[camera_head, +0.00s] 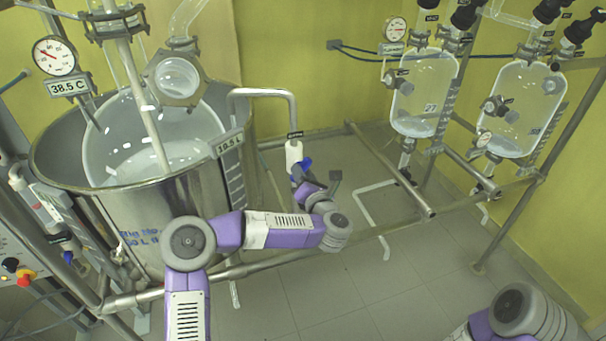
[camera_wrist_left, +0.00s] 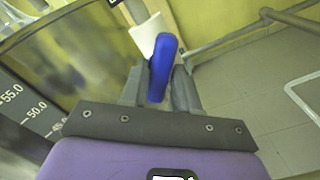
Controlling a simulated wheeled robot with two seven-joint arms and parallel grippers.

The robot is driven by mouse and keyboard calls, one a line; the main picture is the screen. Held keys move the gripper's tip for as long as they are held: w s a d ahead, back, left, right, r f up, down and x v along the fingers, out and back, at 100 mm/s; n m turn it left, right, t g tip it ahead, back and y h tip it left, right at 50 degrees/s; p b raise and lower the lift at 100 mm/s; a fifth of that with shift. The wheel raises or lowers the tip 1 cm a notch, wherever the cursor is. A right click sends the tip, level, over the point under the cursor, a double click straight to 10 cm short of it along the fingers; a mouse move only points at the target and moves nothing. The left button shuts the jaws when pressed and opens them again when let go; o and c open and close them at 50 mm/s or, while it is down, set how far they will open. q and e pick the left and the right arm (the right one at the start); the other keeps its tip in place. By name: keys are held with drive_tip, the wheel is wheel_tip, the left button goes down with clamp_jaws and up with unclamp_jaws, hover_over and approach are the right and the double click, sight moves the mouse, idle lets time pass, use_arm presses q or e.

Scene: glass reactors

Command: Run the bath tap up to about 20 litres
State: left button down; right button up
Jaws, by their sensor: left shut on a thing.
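The steel bath (camera_head: 190,215) stands at the left around a round glass vessel, with liquid inside. A bent pipe over its right rim leads down to the tap's white body (camera_head: 294,155), which has a blue lever (camera_head: 304,167). My left gripper (camera_head: 302,177) is at this lever. In the left wrist view the blue lever (camera_wrist_left: 162,68) stands between the two grey fingers of my left gripper (camera_wrist_left: 160,85), which are shut on it. A tag on the rim (camera_head: 228,143) gives litres; its first digits are too small to read surely. My right gripper is out of view.
A dial gauge (camera_head: 55,56) and a 38.5 C tag (camera_head: 68,87) are at the upper left. Two glass vessels hang on a pipe frame (camera_head: 390,170) at the right. A level scale (camera_wrist_left: 35,110) marks 50.0 and 55.0. Open tiled floor lies below the frame.

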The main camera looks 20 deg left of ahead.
use_arm(q)
drive_tip(key=m+p, duration=0.1)
drive_tip(key=m, duration=0.9)
drive_tip(key=shift+r, duration=0.1)
drive_tip(key=shift+m, duration=0.3)
idle(0.3)
drive_tip(key=c, duration=1)
unclamp_jaws()
drive_tip(key=shift+o, duration=0.2)
drive_tip(key=p+v, duration=0.1)
drive_tip(key=v, duration=0.6)
drive_tip(key=shift+s+d, duration=0.15)
drive_tip(key=shift+s, duration=0.1)
